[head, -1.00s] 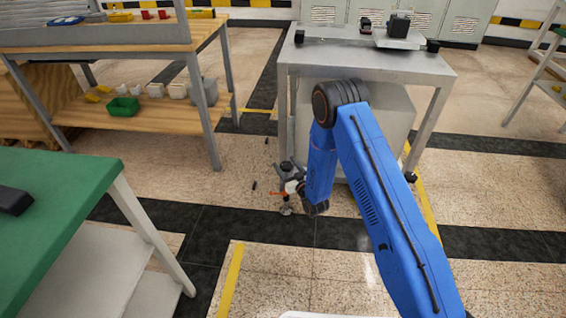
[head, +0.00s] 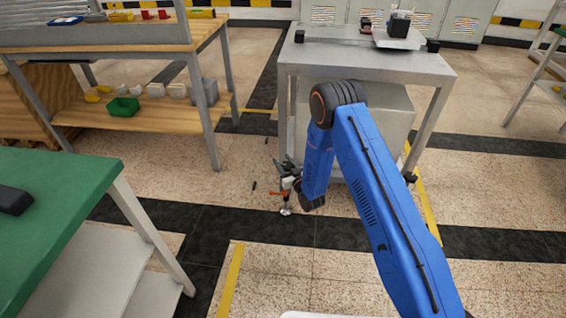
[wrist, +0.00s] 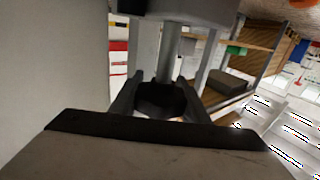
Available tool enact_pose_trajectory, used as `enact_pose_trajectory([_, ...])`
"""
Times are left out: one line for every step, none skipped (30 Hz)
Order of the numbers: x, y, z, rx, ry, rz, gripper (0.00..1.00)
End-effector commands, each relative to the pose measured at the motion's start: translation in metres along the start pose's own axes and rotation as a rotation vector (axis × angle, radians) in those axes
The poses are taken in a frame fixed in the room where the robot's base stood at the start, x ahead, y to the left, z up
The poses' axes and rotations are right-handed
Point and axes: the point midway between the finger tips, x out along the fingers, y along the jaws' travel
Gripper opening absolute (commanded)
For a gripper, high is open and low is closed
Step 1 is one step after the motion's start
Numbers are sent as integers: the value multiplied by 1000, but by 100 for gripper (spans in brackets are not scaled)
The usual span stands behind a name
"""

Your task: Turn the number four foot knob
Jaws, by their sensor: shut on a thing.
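A dark round foot knob (wrist: 160,98) sits under a pale metal rod in the wrist view. My gripper (wrist: 158,92) is shut on it, with one black finger on each side. In the head view my gripper (head: 284,170) is low by the front left leg of the grey machine stand (head: 375,65). The knob cannot be made out there. I see no number on it, so I cannot tell whether it is number four.
A wooden workbench (head: 140,40) with a green bin (head: 123,106) on its lower shelf stands to the left. A green-topped table (head: 60,205) is at the near left. A small dark piece (head: 254,185) lies on the floor. Floor in front of the stand is clear.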

Motion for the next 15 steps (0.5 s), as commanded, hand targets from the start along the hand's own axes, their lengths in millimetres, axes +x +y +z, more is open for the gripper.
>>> enact_pose_trajectory([0, 0, 0, 0, 0, 7, 20])
enact_pose_trajectory([0, 0, 0, 0, 0, 13, 20])
enact_pose_trajectory([0, 0, 0, 0, 0, 23, 20])
enact_pose_trajectory([0, 0, 0, 0, 0, 34, 20])
enact_pose_trajectory([0, 0, 0, 0, 0, 45, 20])
enact_pose_trajectory([0, 1, 0, 0, 1, 63, 20])
enact_pose_trajectory([0, 1, 0, 0, 1, 78, 20])
enact_pose_trajectory([0, 1, 0, 0, 1, 94, 20])
enact_pose_trajectory([0, 2, 0, 0, 1, 120, 20])
enact_pose_trajectory([0, 2, 0, 0, 1, 140, 20])
enact_pose_trajectory([0, 3, 0, 0, 1, 162, 20])
enact_pose_trajectory([0, 4, 0, 0, 1, 193, 20])
enact_pose_trajectory([-1, 5, 0, 0, 1, 218, 20])
enact_pose_trajectory([-1, 6, 0, 0, 0, 244, 20])
enact_pose_trajectory([-1, 6, 0, 0, 0, 278, 20])
